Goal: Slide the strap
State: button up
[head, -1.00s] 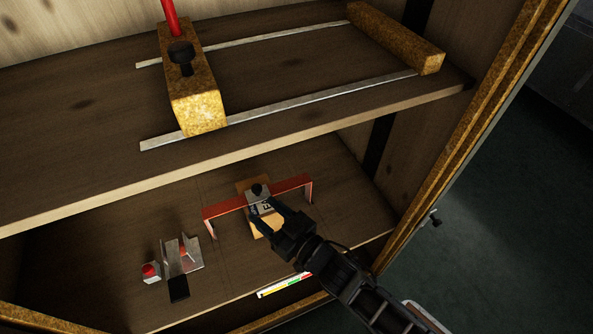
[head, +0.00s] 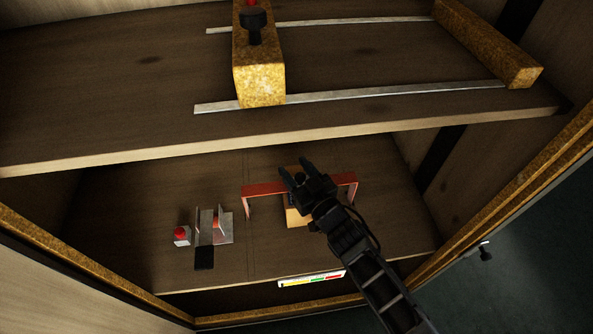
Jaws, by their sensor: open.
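A red-orange strap (head: 263,189) spans like a low bridge over a tan block (head: 297,217) on the lower shelf, with a bent-down leg at each end. A dark knob (head: 299,177) sits at the strap's middle, partly hidden by my gripper. My gripper (head: 296,167) is open, its two fingers reaching over the strap's middle. The knob shows between the fingers; I cannot tell whether they touch it. My gripper and wrist hide the strap's middle right and part of the block.
Left of the strap stand a metal bracket (head: 228,229) with upright plates, a black pad (head: 204,258) and a red button box (head: 182,236). A coloured label (head: 311,279) is on the lower front edge.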

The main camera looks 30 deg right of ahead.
grip_shut()
dwell(0.4)
